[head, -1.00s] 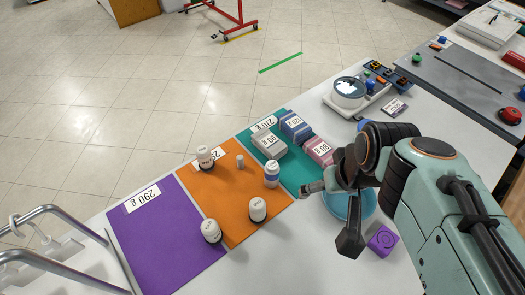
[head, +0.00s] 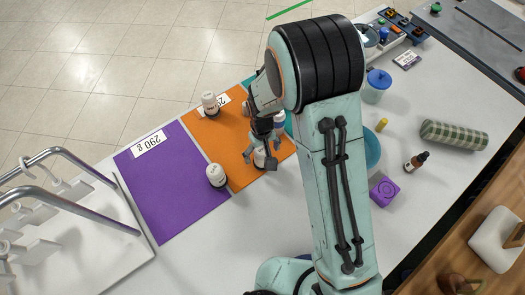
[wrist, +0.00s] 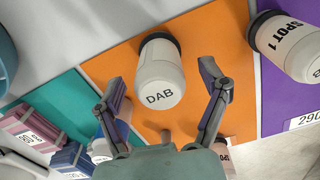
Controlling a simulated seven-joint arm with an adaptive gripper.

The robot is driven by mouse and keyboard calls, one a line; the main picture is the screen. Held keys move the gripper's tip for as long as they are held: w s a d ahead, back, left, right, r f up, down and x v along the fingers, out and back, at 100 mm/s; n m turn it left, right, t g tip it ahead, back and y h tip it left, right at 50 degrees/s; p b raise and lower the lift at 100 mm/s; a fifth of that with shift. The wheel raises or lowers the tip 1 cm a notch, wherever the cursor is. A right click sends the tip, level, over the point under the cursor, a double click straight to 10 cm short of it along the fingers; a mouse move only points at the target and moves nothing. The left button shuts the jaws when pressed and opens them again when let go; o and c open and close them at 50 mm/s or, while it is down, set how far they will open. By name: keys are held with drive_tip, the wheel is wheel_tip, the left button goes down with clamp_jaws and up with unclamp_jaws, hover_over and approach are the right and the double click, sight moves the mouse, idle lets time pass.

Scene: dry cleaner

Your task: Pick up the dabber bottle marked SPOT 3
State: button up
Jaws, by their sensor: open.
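A white bottle with a dark base and DAB on its top (wrist: 160,78) stands on the orange mat (wrist: 110,68), between my gripper's open fingers (wrist: 163,88) in the wrist view. Its side marking does not show. In the head view this bottle (head: 261,157) is partly behind my gripper (head: 260,160). Another white bottle, marked SPOT 1 (wrist: 285,45), is at the upper right of the wrist view, and in the head view (head: 216,175) by the purple mat's edge. A third bottle (head: 210,102) stands at the back of the orange mat. I cannot read SPOT 3 anywhere.
A blue-banded bottle (head: 279,119) is close behind my gripper. The purple mat (head: 175,195) lies left. A teal bowl (head: 372,150), purple block (head: 384,191) and brown dropper bottle (head: 416,161) are right of my arm. A metal-railed rack (head: 80,230) stands at left.

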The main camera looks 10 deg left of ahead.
drive_tip(key=shift+f, duration=0.75)
drive_tip(key=shift+c, duration=0.3)
drive_tip(key=c, duration=1.3)
drive_tip(key=shift+o, duration=0.2)
drive_tip(key=shift+r, duration=0.15)
